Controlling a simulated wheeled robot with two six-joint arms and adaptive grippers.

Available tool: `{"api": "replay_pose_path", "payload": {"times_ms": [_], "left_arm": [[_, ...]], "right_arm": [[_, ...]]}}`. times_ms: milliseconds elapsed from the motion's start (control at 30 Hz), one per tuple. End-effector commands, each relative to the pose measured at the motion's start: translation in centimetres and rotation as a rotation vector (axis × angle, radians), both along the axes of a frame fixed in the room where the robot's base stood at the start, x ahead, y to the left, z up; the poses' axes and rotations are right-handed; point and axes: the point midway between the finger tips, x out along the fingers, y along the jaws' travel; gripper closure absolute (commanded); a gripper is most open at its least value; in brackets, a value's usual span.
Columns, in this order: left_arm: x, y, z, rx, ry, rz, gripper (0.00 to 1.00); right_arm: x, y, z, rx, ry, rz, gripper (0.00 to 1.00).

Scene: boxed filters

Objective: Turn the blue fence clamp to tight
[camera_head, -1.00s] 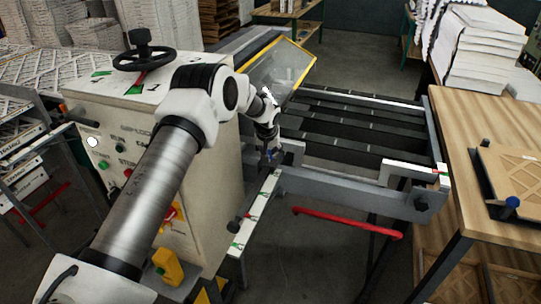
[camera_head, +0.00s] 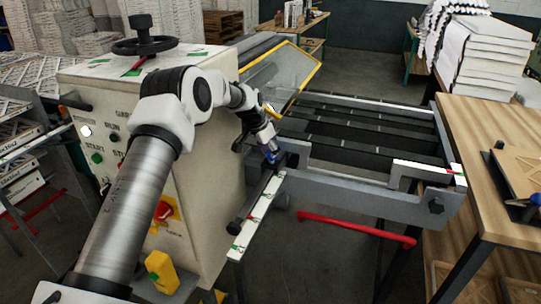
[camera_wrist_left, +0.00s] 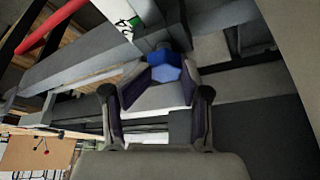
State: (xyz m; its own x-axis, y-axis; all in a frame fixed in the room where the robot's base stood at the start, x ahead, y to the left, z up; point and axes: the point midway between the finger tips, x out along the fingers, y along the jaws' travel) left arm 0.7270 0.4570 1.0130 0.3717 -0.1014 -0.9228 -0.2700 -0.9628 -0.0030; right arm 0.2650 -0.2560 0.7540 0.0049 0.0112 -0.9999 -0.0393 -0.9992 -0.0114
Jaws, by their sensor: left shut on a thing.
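The blue fence clamp (camera_head: 272,155) sits at the upper end of the white scale rail (camera_head: 262,207), beside the machine's metal frame. In the left wrist view its blue handle (camera_wrist_left: 165,68) shows between the fingertips. My left gripper (camera_head: 267,147) reaches down to the clamp from above. In the left wrist view the left gripper (camera_wrist_left: 165,78) is shut on the clamp, one finger on each side. The fingers hide part of the clamp, and I cannot read its turned position. My right gripper is not in view.
The cream machine cabinet (camera_head: 213,190) with a handwheel (camera_head: 145,46) stands left of the rail. A clear yellow-edged guard (camera_head: 290,75) stands behind the wrist. A red bar (camera_head: 357,229) lies below the frame. A wooden table (camera_head: 480,135) stands at right.

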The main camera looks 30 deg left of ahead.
Motion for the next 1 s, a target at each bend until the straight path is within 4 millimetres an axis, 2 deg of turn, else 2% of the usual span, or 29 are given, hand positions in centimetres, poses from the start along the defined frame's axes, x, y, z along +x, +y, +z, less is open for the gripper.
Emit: {"api": "replay_pose_path", "payload": {"times_ms": [33,533,567,1000], "left_arm": [[-0.23,0.13,-0.79,0.001,0.009,-0.009,0.88],[-0.16,0.13,-0.55,0.003,0.007,-0.031,0.88],[-0.15,0.13,-0.54,0.003,0.007,-0.031,0.52],[0.03,0.13,-0.13,0.004,-0.001,-0.029,0.52]], "right_arm": [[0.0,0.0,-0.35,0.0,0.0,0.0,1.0],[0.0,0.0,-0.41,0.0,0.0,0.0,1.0],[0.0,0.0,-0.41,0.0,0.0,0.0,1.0],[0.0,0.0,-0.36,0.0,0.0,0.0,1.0]]}}
